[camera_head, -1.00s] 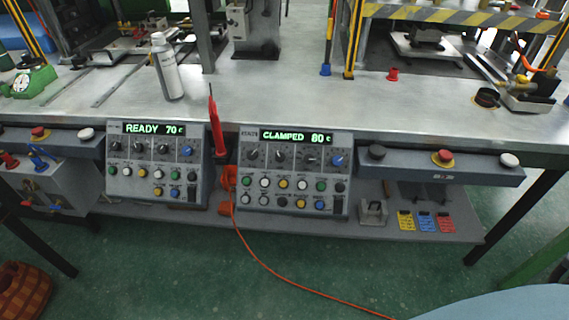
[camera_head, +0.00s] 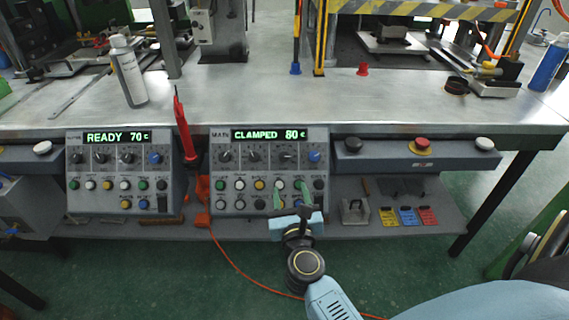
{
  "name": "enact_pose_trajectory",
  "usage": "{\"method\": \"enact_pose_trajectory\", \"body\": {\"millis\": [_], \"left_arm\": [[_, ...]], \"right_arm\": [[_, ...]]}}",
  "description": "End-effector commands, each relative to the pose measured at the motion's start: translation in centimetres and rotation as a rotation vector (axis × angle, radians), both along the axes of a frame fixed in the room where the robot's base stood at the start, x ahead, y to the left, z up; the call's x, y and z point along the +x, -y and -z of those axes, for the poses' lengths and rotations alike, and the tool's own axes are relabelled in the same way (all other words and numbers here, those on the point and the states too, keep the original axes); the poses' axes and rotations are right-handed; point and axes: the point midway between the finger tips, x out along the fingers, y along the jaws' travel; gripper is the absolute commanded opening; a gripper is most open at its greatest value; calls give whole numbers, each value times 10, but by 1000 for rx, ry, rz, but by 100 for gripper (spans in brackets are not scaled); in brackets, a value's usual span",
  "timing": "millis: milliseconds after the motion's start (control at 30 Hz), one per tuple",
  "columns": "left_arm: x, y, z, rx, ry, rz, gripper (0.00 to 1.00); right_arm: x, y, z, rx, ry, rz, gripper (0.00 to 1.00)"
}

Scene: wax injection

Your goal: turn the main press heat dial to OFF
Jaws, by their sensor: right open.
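Two control panels hang under the bench front. The right control panel (camera_head: 268,170) shows CLAMPED and 80 C in green on its display (camera_head: 269,134). Below the display is a row with black dials (camera_head: 254,156) and a blue dial (camera_head: 315,156). The small labels are too blurred to tell which dial is heat or where it points. My right gripper (camera_head: 291,194) is open and empty in front of this panel's lower right button rows, below the dials. It hides some lower buttons; contact cannot be told. My left gripper is not in view.
The left control panel (camera_head: 119,172) reads READY 70 C. A red pen-like tool (camera_head: 183,130) stands between the panels, with an orange cable (camera_head: 237,262) below. A red button (camera_head: 422,145) sits right of the panel. A spray can (camera_head: 128,72) stands on the bench.

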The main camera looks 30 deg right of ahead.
Motion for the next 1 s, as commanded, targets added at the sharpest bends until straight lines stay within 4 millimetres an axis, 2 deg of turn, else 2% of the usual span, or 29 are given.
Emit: {"method": "enact_pose_trajectory", "body": {"millis": [300,500,700,1000], "left_arm": [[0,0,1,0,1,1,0],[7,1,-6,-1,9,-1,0],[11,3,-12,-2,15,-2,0],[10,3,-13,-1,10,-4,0]], "right_arm": [[62,30,-2,-7,1,-1,49],[91,44,0,-9,-2,-3,49],[104,50,0,-8,-3,-3,49],[106,51,0,-8,-3,-3,49]]}}
